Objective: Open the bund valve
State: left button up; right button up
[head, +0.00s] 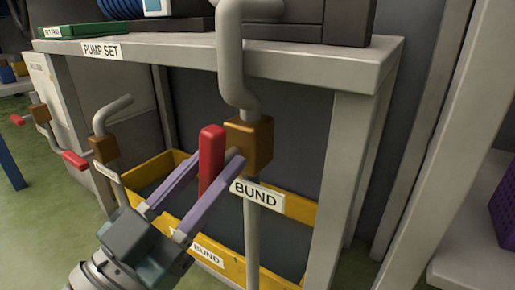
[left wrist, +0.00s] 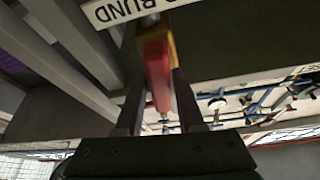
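The bund valve's brown body (head: 249,143) sits on a grey vertical pipe, above a white BUND label (head: 257,195). Its red handle (head: 211,150) stands roughly upright in the head view, to the left of the body. My left gripper (head: 214,160) reaches up from lower left, with one purple finger on each side of the handle. The fingers look open around it; whether either touches is hard to tell. In the left wrist view the red handle (left wrist: 157,72) lies between the fingers, with the upside-down BUND label (left wrist: 130,10) above. My right gripper is not in view.
A grey PUMP SET bench (head: 190,48) stands behind the valve, with a yellow bund tray (head: 225,258) beneath. Other pipes with brown valves (head: 105,148) and red handles (head: 74,159) are at left. A shelf with a purple basket (head: 504,215) is at right.

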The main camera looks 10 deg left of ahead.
pick_arm(q)
jog(key=shift+o, duration=1.3)
jog(key=shift+s+a+f, duration=0.15)
jog(key=shift+s, duration=0.15)
jog(key=p+v, duration=0.2)
jog(key=v, duration=0.7)
jog(key=shift+s, duration=0.1)
